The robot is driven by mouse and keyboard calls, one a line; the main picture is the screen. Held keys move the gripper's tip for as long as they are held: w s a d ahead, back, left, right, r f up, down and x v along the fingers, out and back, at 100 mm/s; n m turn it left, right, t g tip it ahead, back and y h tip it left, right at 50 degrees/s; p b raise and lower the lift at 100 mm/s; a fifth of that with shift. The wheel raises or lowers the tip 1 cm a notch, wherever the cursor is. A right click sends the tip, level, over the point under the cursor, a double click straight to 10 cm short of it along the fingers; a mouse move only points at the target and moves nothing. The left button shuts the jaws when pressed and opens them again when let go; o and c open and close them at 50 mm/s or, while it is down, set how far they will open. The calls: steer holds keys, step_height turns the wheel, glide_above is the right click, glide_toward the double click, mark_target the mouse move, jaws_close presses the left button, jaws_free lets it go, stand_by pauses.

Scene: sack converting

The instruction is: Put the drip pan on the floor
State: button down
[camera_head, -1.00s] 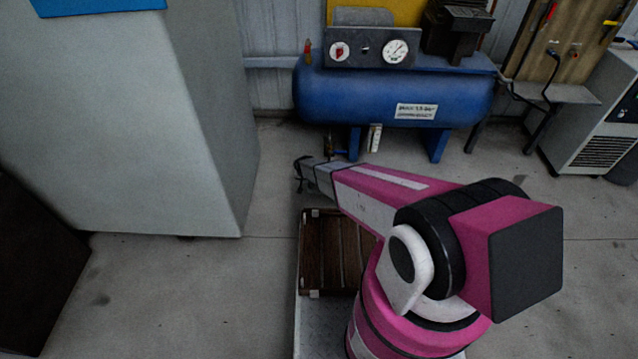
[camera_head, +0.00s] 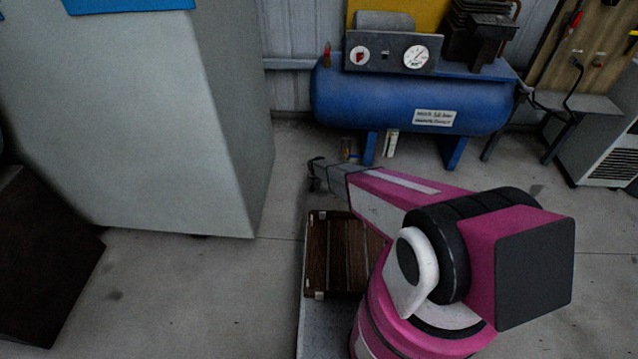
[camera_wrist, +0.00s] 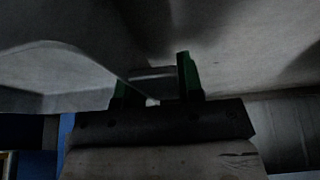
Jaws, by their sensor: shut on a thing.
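My gripper (camera_head: 313,174) shows small and dark at the end of my outstretched pink arm in the head view, over the floor in front of the blue compressor. In the wrist view my gripper (camera_wrist: 153,84) has green-edged fingers shut on a grey piece. This seems to be part of the drip pan (camera_wrist: 60,55), a large dull grey sheet-like shape with a bent edge, very close to the camera. Its full outline is too dim to make out. I cannot make out the pan in the head view. The concrete floor (camera_head: 210,295) is grey.
A blue compressor (camera_head: 400,103) stands by the back wall. A tall grey cabinet (camera_head: 150,120) stands left of my gripper. A brown wooden crate (camera_head: 340,262) sits close below my arm. Bare floor lies between cabinet and compressor, and at front left.

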steer(key=shift+w+d+f, duration=0.3)
steer(key=shift+w, duration=0.1)
steer(key=shift+f, duration=1.95)
steer(key=c, duration=0.8)
jaws_free()
steer(key=shift+f, duration=0.1)
steer(key=shift+o, duration=0.2)
